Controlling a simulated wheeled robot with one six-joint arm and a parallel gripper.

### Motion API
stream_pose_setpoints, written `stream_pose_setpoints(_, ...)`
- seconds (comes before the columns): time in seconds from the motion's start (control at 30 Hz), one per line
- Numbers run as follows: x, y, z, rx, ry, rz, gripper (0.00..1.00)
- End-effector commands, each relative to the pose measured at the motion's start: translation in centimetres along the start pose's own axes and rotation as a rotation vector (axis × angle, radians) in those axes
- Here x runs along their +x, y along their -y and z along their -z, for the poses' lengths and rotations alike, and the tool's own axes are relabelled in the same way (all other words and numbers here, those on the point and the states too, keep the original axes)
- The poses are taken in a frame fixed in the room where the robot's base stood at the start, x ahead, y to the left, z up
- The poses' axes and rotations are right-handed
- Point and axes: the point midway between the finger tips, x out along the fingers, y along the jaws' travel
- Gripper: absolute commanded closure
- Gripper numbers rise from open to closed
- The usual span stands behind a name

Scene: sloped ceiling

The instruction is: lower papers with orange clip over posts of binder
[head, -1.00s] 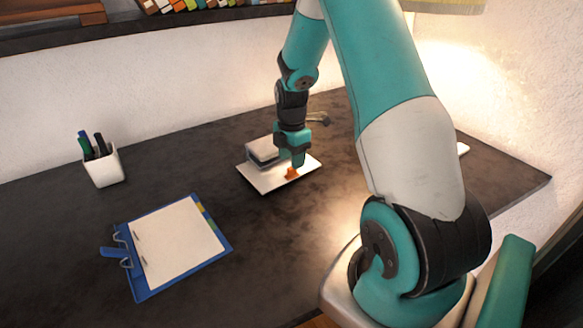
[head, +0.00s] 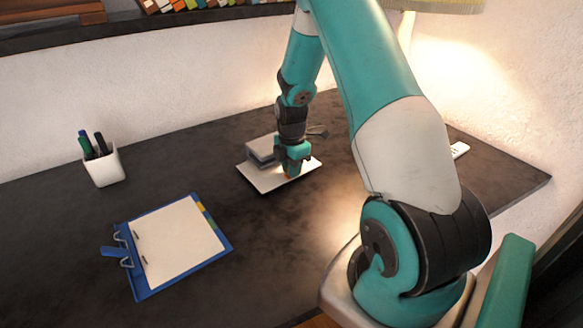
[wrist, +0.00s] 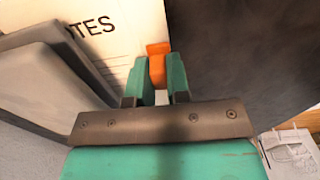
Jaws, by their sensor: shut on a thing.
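The papers (head: 267,179) lie flat on the desk near the middle of the head view, next to a grey object. In the wrist view the papers (wrist: 125,45) show printed lettering, and the orange clip (wrist: 157,65) sits at their edge. My gripper (head: 293,171) is down at the papers' right part, its fingers (wrist: 158,80) shut on the orange clip. In the head view the gripper hides the clip. The blue binder (head: 143,295) lies open at the left with a white sheet inside and metal posts (head: 122,240) on its left side.
A white pen cup (head: 103,168) stands at the back left. The grey object (head: 262,148) stands against the papers' back side. A white item (head: 459,149) lies at the right. The desk between binder and papers is clear.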

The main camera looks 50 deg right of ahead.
Motion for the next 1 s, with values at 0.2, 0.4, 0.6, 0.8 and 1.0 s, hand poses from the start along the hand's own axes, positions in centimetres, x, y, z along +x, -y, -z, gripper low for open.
stream_pose_setpoints(0.2,0.0,0.9,0.0,0.001,0.000,0.002,1.00)
stream_pose_setpoints(0.4,-0.1,1.9,0.0,0.000,0.000,0.001,1.00)
stream_pose_setpoints(0.6,0.0,3.0,0.0,0.000,0.000,0.001,1.00)
stream_pose_setpoints(0.8,0.0,4.1,0.0,0.001,0.000,0.000,1.00)
stream_pose_setpoints(1.0,0.0,5.1,0.0,0.001,0.000,0.000,1.00)
